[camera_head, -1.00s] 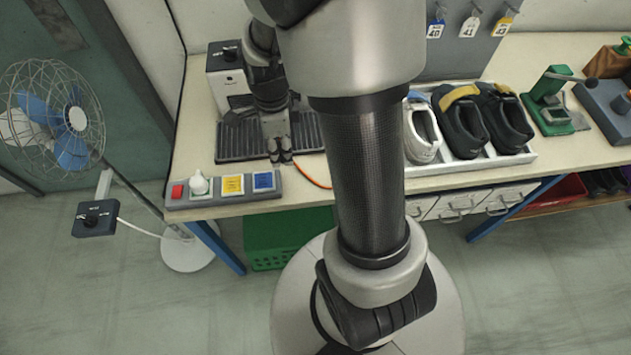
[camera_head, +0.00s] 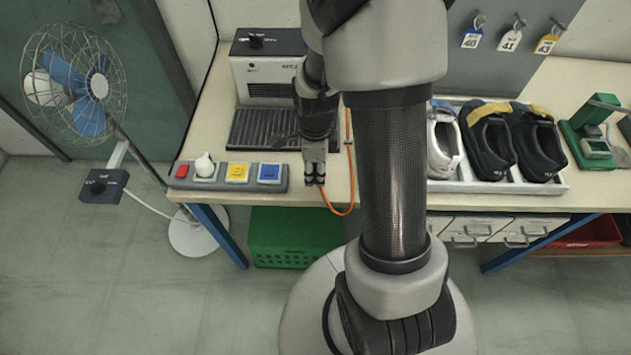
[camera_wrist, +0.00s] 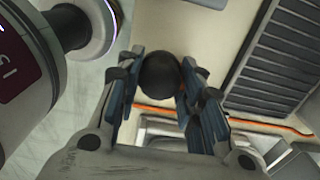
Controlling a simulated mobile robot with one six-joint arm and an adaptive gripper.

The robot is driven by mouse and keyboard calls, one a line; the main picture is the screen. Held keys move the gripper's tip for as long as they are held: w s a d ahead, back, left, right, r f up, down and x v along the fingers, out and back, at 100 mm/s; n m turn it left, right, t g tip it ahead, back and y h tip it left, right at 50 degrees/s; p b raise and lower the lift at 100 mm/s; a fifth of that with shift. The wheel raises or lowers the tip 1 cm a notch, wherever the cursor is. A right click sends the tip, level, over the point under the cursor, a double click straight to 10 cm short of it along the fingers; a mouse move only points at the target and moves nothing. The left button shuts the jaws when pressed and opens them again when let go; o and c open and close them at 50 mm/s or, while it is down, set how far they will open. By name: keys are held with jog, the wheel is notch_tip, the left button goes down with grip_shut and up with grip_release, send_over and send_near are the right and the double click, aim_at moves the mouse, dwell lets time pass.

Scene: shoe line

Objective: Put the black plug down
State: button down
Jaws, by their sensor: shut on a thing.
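My gripper (camera_head: 315,181) is to the right of the socket strip (camera_head: 278,187), near the front of the bench. In the wrist view my gripper (camera_wrist: 160,82) is shut on the black plug (camera_wrist: 161,75), whose round dark end shows between the fingers. An orange cord (camera_head: 350,190) loops from below the fingers over the bench edge and back up. In the head view the plug is too small to tell from the dark fingertips. I cannot tell whether it touches the bench (camera_head: 400,197).
The strip carries a red switch (camera_head: 182,171), a white plug (camera_head: 204,166), a yellow socket (camera_head: 237,172) and a blue socket (camera_head: 269,172). Behind stands a grey machine (camera_head: 262,70) with a ribbed tray (camera_head: 262,128). A shoe tray (camera_head: 480,187) is to the right.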

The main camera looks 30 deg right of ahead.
aim_at(315, 186)
jog(key=shift+f+b, duration=0.75)
jog(key=shift+f, duration=1.5)
jog(key=shift+f, duration=0.15)
jog(key=c, duration=1.1)
grip_release()
